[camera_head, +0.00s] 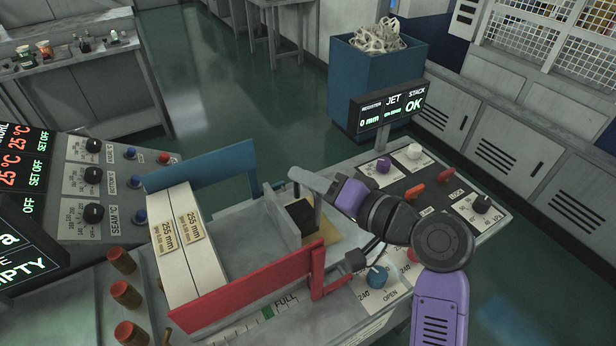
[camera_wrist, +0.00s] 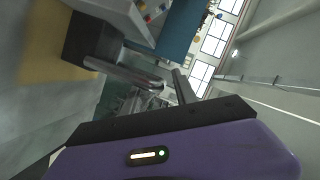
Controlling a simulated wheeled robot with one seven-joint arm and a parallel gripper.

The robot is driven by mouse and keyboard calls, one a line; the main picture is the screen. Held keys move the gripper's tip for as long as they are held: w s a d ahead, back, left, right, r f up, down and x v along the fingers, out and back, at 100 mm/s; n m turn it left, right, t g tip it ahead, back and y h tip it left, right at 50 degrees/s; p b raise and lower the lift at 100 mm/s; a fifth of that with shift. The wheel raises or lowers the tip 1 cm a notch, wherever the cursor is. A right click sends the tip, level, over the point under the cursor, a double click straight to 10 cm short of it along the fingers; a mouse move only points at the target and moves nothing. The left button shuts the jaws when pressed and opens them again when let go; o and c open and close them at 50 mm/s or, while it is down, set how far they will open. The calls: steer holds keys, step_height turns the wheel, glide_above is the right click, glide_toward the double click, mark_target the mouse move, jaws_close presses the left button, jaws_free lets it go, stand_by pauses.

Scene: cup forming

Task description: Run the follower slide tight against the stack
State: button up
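The stack is white blanks (camera_head: 178,248) in two blocks with yellow "255 mm" labels. It stands between a blue side guide (camera_head: 205,168) and a red side guide (camera_head: 250,294). The follower slide, a grey plate (camera_head: 278,222) with a black block (camera_head: 300,214) behind it, is to the right, with a wide bare stretch of bed between it and the stack. My gripper (camera_head: 312,184) is at the slide's right end, above the black block. In the wrist view the black block (camera_wrist: 92,38) and a metal bar from it show close by. Finger opening and contact are unclear.
A small display (camera_head: 388,108) reads register 0 mm and stack OK. Knobs and levers (camera_head: 408,178) lie behind my gripper, and a blue knob (camera_head: 377,276) lies in front. A FULL scale (camera_head: 270,312) runs along the front. Red posts (camera_head: 125,293) stand left of the stack.

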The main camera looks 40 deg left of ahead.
steer(key=shift+a, duration=0.25)
steer(key=shift+c, duration=0.2)
jaws_close()
steer(key=shift+f, duration=0.15)
stand_by(1.0)
